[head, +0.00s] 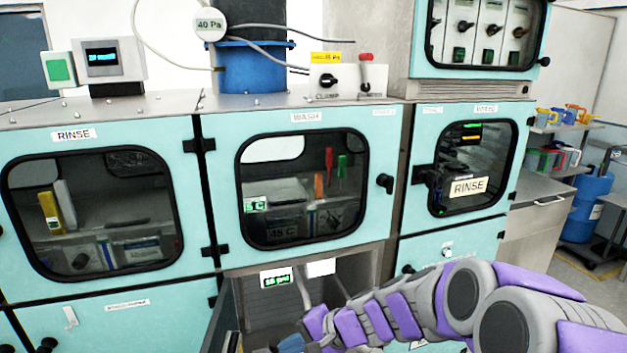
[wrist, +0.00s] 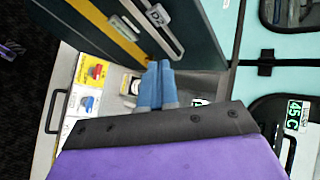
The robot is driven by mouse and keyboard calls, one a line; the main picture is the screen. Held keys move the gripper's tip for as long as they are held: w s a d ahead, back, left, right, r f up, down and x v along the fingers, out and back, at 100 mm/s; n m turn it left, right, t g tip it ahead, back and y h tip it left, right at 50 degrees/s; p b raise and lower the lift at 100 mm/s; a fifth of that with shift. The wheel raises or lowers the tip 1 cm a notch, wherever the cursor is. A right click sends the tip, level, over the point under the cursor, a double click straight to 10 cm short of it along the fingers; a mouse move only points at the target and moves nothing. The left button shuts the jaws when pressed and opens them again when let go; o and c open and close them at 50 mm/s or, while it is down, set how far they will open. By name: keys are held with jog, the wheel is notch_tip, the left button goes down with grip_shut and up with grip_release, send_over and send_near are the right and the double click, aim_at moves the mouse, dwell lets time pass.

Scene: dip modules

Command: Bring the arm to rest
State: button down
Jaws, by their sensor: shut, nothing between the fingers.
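My gripper shows in the wrist view (wrist: 162,70) with its blue fingertips together and nothing between them. In the head view, my purple and grey arm reaches from the lower right toward the bottom middle. The blue part of my gripper (head: 291,344) is only partly in that view, at the bottom edge, below the WASH door (head: 305,130). In the wrist view, a dark panel with a yellow stripe (wrist: 110,32) stands close to the fingertips. I cannot tell whether they touch.
Teal cabinets with RINSE (head: 75,135) and WASH windows fill the front. An opening (head: 350,285) lies under the WASH door, near my arm. A right-hand door carries a RINSE sign (head: 468,187). A blue drum (head: 588,205) stands at far right. Coloured labels (wrist: 90,72) show in the wrist view.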

jog(key=s+d+n+g+h, duration=0.1)
jog(key=s+d+n+h, duration=0.1)
jog(key=s+d, duration=0.4)
jog(key=s+d+n+g+h, duration=0.2)
jog(key=s+d+h, duration=0.2)
jog(key=s, duration=1)
jog(key=s+d+r+n+g+h, duration=0.1)
jog(key=s+d+h, duration=0.3)
jog(key=s+d, duration=0.4)
jog(key=s+n, duration=0.1)
jog(key=s, duration=0.2)
jog(key=shift+d, duration=0.25)
jog(key=shift+w+a, duration=0.1)
dwell(3.0)
